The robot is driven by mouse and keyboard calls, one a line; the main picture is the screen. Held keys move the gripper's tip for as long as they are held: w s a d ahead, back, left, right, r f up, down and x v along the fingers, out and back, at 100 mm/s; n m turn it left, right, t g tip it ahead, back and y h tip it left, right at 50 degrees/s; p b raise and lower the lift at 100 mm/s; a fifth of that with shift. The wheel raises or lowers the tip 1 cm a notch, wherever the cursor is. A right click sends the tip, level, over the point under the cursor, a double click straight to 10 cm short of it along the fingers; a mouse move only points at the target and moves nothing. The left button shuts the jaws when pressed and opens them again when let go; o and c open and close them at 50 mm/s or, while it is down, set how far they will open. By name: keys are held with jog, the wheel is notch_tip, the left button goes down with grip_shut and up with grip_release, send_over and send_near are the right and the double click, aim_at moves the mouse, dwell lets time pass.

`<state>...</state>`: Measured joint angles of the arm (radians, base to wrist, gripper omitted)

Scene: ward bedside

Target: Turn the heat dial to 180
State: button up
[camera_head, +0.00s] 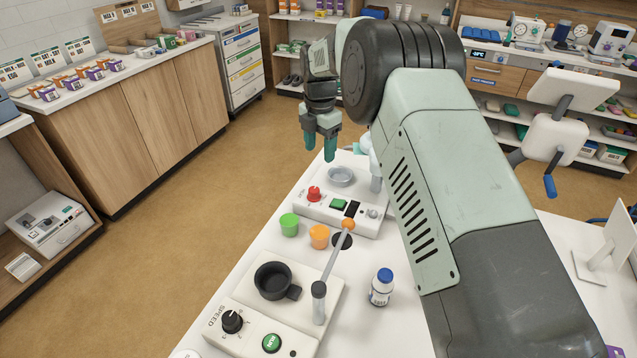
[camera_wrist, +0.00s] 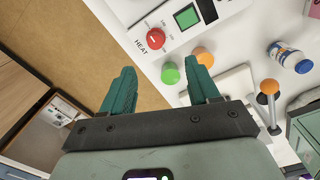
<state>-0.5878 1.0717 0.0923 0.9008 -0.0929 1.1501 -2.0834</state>
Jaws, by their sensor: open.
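The red heat dial (camera_head: 314,194) sits on a white device (camera_head: 345,226) at the far end of the white table. In the wrist view the dial (camera_wrist: 155,38) shows a pale pointer mark, with "HEAT" printed beside it; the scale numbers are too small to read. A green button or screen (camera_head: 338,205) is to its right. My gripper (camera_head: 320,152) has dark green fingers, hangs above and beyond the dial, and touches nothing. In the wrist view its fingers (camera_wrist: 160,92) are spread apart and empty, with the dial ahead of them.
Nearer are a lever with an orange knob (camera_head: 347,225), a black SPEED dial (camera_head: 231,321) and a blue-capped bottle (camera_head: 382,288). Open floor lies left of the table.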

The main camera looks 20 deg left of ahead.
jog(key=n, duration=0.1)
send_over(313, 190)
notch_tip(313, 190, down, 4)
notch_tip(313, 190, down, 10)
jog(key=shift+f, duration=0.1)
jog(key=c, duration=1)
jog(key=shift+c, duration=0.2)
